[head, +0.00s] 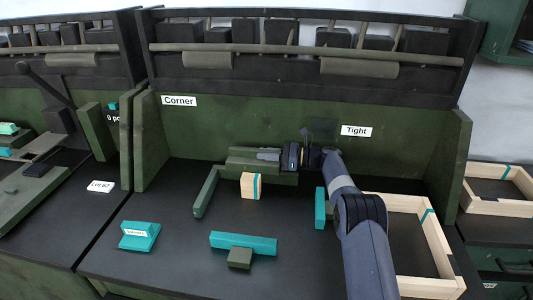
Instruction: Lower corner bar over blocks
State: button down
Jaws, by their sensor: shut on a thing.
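My gripper (270,155) reaches in from the right and points left, shut on a dark green piece at the back of the bench. A dark green corner bar (205,193) shows there, with one arm running toward the front and another part running right beneath my gripper. I cannot tell whether it touches the bench. A pale wooden block (248,187) with a teal stripe stands inside the angle, just in front of the rear part. The "Corner" label (180,101) is on the panel behind, to the left.
A teal bar with a green block (243,243) and a teal piece with a white label (140,235) lie in front. Another teal piece (320,208) is beside my arm. Green side walls (150,143) bound the bench.

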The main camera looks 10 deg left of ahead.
dwell(0.3)
jog(key=c, duration=1.3)
grip_release()
jog(key=d, duration=1)
jog(key=shift+w+d, duration=0.35)
jog(key=shift+d, duration=0.05)
jog(key=shift+a, duration=0.1)
jog(key=a, duration=1)
jog(key=shift+s+a, duration=0.3)
jog(key=shift+s, duration=0.05)
jog(key=shift+a+f+b, duration=0.1)
jog(key=shift+f+b, duration=0.05)
jog(key=shift+b, duration=0.15)
